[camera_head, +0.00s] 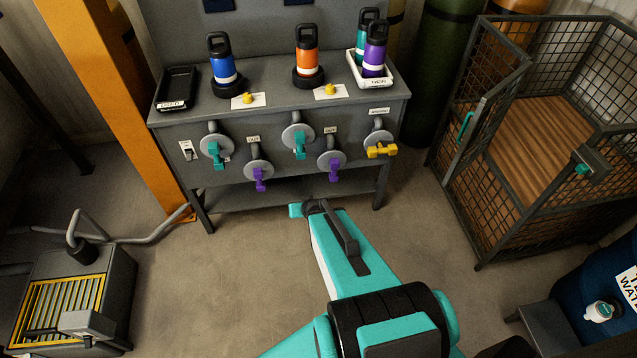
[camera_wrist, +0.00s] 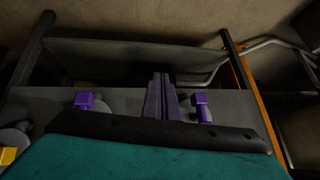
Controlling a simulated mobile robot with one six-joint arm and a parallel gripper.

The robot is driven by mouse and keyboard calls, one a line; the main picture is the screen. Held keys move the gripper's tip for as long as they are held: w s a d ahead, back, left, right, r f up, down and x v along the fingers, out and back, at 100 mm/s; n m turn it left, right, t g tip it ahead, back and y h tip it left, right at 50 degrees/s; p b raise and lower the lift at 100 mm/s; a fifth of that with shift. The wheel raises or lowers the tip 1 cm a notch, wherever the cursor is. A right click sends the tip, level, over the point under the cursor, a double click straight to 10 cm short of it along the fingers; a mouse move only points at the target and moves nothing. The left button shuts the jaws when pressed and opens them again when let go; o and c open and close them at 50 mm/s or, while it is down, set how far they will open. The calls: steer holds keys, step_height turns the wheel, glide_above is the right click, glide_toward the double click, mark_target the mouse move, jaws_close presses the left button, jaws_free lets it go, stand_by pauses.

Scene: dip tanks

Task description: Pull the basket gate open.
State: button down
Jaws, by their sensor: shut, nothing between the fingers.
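The basket (camera_head: 545,120) is a dark mesh cage with a wooden floor at the right of the head view. Its gate (camera_head: 497,92) is the mesh panel at the cage's left, with a teal handle (camera_head: 465,127). A gap shows between the gate's handle edge and the post with a grey latch box and teal knob (camera_head: 582,169), so the gate looks partly open; how far I cannot tell. My gripper shows in the wrist view (camera_wrist: 160,82), shut and empty. It is in front of the bench, well left of the gate and apart from it. The basket is not in the wrist view.
A bench (camera_head: 290,185) with teal, purple and yellow valves and bottles on top stands ahead. A blue tank (camera_head: 590,285) is at lower right, a grated box (camera_head: 70,300) at lower left. Clear floor (camera_head: 430,235) lies between bench and basket.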

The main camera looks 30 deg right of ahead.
steer(key=s+a+f+n+g+y, duration=0.2)
steer(key=s+a+f+g, duration=0.25)
steer(key=s+a, duration=0.4)
steer(key=s+a+f+n+g, duration=0.1)
steer(key=s+a+g, duration=0.3)
steer(key=s, duration=0.6)
steer(key=s+a+f+n+g, duration=0.1)
steer(key=s+a+g, duration=0.4)
steer(key=s, duration=0.6)
steer(key=shift+s+a+f+n+h, duration=0.2)
steer(key=shift+s+f+n+h, duration=0.1)
steer(key=shift+f+h, duration=0.1)
